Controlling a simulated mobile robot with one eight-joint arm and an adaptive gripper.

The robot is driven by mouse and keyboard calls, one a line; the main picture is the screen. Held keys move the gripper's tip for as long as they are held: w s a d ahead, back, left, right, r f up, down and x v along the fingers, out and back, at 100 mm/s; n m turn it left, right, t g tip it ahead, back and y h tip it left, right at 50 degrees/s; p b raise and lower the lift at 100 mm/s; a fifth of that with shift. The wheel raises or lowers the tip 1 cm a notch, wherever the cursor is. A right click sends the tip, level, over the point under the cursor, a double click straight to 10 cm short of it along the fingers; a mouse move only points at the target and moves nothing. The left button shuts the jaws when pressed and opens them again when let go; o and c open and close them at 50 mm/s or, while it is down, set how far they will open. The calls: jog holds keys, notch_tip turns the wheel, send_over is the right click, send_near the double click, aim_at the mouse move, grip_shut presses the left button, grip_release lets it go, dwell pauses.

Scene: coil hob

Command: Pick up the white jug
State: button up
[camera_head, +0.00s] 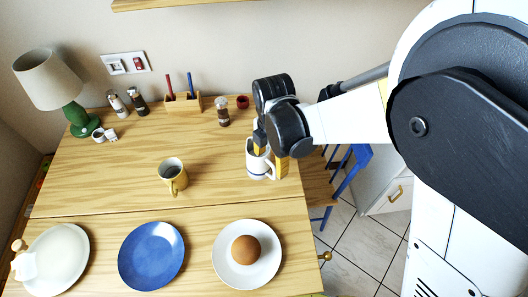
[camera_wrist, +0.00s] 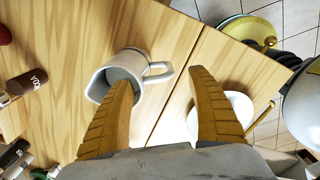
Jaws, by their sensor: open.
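In the wrist view my gripper (camera_wrist: 160,80) is open, one finger overlapping the jug's body and the other beyond the handle. The handle shows between the fingertips. I cannot tell whether either finger touches it.
A cream plate (camera_head: 70,245), blue plate (camera_head: 151,257) and white plate (camera_head: 224,272) with a brown round item (camera_head: 245,249) line the front. A shaker (camera_head: 223,112) and red cup (camera_head: 243,101) stand behind. A blue-framed chair (camera_head: 347,160) is right.

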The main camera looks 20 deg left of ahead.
notch_tip(320, 180, down, 4)
jog(key=shift+w+r+b, duration=0.1)
jog(key=shift+w+b, duration=0.05)
jog(key=shift+b, duration=0.65)
jog(key=shift+r, duration=0.1)
jog(key=c, duration=1.4)
jog(key=shift+c, duration=0.2)
jog(key=shift+r, duration=0.1)
